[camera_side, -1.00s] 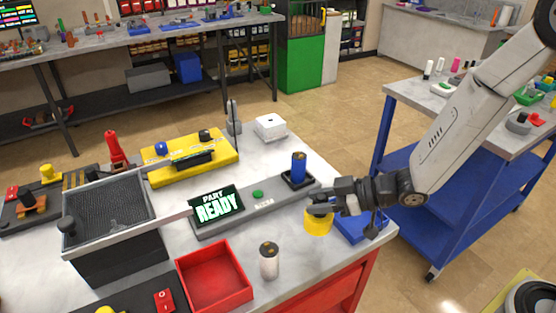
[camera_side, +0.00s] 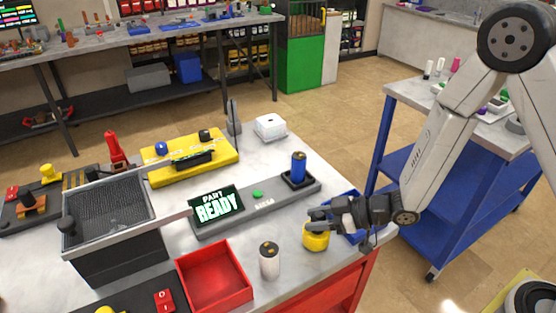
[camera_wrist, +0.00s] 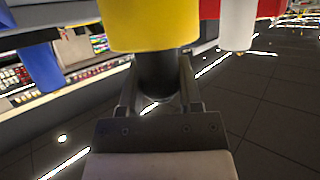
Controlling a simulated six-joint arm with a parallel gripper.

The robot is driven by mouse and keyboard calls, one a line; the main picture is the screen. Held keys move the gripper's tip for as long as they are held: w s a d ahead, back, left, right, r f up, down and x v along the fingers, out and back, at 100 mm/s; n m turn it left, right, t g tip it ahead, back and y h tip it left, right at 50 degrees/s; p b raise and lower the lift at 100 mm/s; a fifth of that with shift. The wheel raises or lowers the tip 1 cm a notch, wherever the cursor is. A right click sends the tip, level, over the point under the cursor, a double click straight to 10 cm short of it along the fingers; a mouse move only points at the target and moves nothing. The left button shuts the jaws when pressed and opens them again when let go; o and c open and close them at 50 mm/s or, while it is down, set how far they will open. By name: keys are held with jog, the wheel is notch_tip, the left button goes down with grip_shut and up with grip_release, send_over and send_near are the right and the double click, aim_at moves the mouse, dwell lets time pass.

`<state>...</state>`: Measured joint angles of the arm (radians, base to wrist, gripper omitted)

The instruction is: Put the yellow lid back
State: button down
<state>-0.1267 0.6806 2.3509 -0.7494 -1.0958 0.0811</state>
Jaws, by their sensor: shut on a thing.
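The yellow lid (camera_side: 316,238) is a short yellow cylinder, low at the front right of the worktop, left of a blue tray. My gripper (camera_side: 318,222) is shut on its dark top knob. In the wrist view the yellow lid (camera_wrist: 150,25) fills the top middle, with the dark knob (camera_wrist: 157,75) between the two fingers of my gripper (camera_wrist: 158,85). The lid looks about upright. I cannot tell whether its underside touches the worktop.
A white cylinder with a dark top (camera_side: 269,262) stands left of the lid, beside a red open box (camera_side: 240,295). A blue cylinder (camera_side: 298,167) stands in a black holder behind. The blue tray (camera_side: 340,200) is close to my gripper. A "PART READY" sign (camera_side: 217,206) stands further left.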

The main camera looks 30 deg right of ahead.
jog(key=shift+f, duration=0.35)
jog(key=shift+f, duration=0.15)
jog(key=shift+c, duration=1.4)
grip_release()
jog(key=shift+d+r, duration=0.1)
jog(key=shift+r, duration=0.15)
jog(key=v, duration=0.7)
jog(key=shift+s+d, duration=0.1)
jog(key=shift+d, duration=0.05)
